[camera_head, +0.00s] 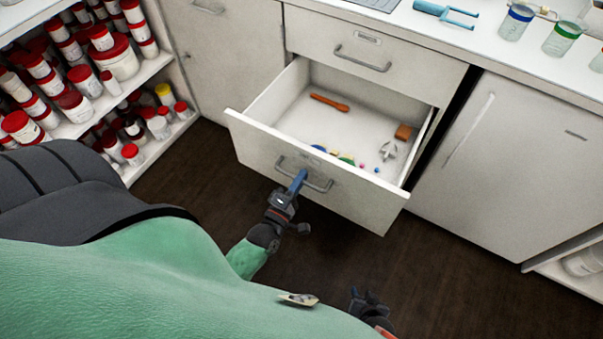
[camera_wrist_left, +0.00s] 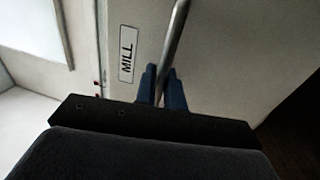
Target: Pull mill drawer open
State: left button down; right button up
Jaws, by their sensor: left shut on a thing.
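The mill drawer (camera_head: 262,146) is pulled well out of the white cabinet, and its inside shows in the head view. In the left wrist view its front (camera_wrist_left: 215,60) carries a label reading MILL (camera_wrist_left: 127,54). My left gripper (camera_head: 298,182) is shut on the drawer's metal bar handle (camera_head: 322,186); in the left wrist view the blue fingers (camera_wrist_left: 161,88) sit on either side of the handle bar (camera_wrist_left: 178,30). My right gripper (camera_head: 368,300) is low in the head view, away from the drawer and over the floor. Its fingertips are too small to judge.
In the drawer lie an orange-brown tool (camera_head: 329,103), a brown block (camera_head: 403,132), a grey metal piece (camera_head: 388,152) and small coloured items. A closed drawer (camera_head: 380,50) is above. Shelves of red-lidded jars (camera_head: 75,105) stand left. Dark floor (camera_head: 440,270) is clear in front.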

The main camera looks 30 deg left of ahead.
jog(key=shift+f, duration=0.1)
pick_arm(q)
jog(key=c, duration=1.6)
grip_release()
jog(key=shift+c, duration=0.2)
pick_arm(e)
jog(key=shift+s, duration=0.1)
